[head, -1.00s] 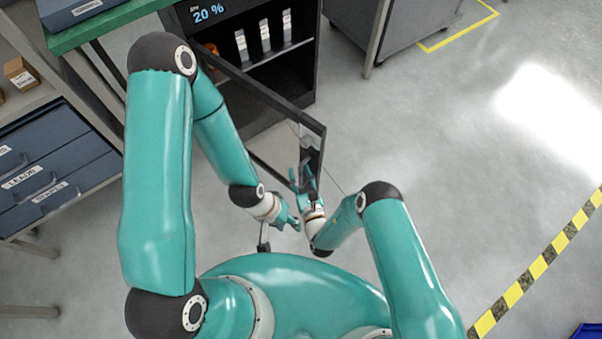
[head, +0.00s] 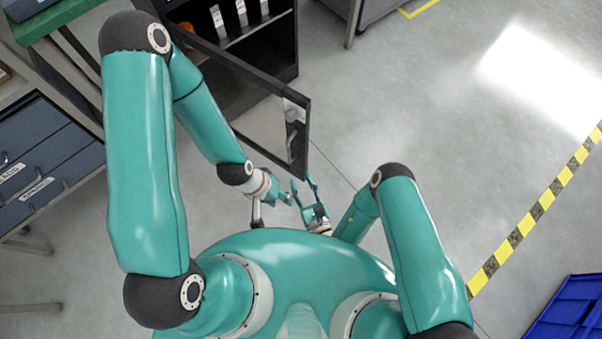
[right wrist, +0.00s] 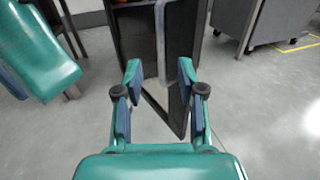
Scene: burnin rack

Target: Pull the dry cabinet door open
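The dry cabinet (head: 272,48) is at the top, with a dark body and several white items on its shelf. Its dark-framed glass door (head: 304,150) is swung open towards me, and a pale handle (head: 293,115) shows near its free edge. The door also shows in the right wrist view (right wrist: 182,40), ahead of and between the fingers. My right gripper (head: 304,190) is open and empty, just below the door's free end and apart from the handle. My left gripper (head: 271,210) looks open and empty, left of the right gripper and below the door.
A blue crate (head: 570,310) lies at the lower right beyond yellow-black floor tape (head: 515,238). The floor right of the door is clear.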

